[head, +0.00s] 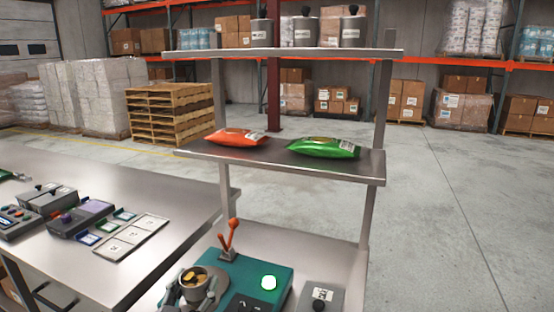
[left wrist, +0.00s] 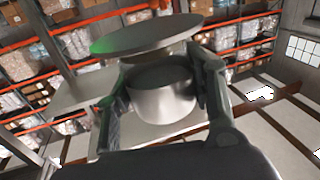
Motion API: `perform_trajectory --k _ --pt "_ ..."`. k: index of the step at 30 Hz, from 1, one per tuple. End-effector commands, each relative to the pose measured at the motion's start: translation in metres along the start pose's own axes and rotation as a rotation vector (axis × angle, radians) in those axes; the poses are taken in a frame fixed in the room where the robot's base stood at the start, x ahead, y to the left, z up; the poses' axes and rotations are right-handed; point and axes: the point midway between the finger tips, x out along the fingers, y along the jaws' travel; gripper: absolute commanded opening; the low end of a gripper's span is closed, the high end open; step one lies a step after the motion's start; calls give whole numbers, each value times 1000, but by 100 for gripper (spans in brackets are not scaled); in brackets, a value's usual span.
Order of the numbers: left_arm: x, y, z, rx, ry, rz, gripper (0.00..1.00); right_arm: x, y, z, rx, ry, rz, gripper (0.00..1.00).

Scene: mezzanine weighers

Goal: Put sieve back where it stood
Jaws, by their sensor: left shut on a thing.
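My left gripper (head: 196,292) is low in the head view, at the left part of the teal machine (head: 246,280). It is shut on a round metal cup-like thing that I take to be the sieve (head: 212,284). Brown and yellow pieces show inside its rim. In the left wrist view, the fingers of the left gripper (left wrist: 162,105) stand on both sides of the grey metal sieve (left wrist: 165,100). A flat grey disc (left wrist: 145,35) shows close by it there. I cannot tell whether the sieve touches anything below. My right gripper is not in view.
An orange lever (head: 230,240) stands close behind the sieve. A grey box (head: 322,297) is at right. The middle shelf (head: 275,158) holds an orange bag (head: 236,138) and a green bag (head: 323,148). The top shelf (head: 290,53) holds canisters. Another table (head: 150,185) with devices is at left.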

Motion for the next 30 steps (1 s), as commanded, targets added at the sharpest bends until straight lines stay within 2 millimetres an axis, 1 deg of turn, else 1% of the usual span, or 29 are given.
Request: perform_trajectory --k 1,3,6,9,14,17,24,27,30 --pt "-18 1 9 -5 -4 -13 4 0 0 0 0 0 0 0" --pt "-39 0 16 -1 -5 -31 4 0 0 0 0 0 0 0" --pt "-64 -3 23 8 -7 -57 4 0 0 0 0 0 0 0" --pt "-82 -6 26 20 -10 -77 4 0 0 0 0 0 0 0" --pt "-99 -8 29 32 -13 -94 4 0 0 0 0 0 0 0" --pt "-110 -7 36 32 -20 -93 4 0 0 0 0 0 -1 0" --pt "-155 -2 54 26 -23 -88 4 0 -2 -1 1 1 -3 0" --pt "-170 -2 57 30 -19 -92 4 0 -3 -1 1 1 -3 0" --pt "-178 -2 57 34 -15 -96 4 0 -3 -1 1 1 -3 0"
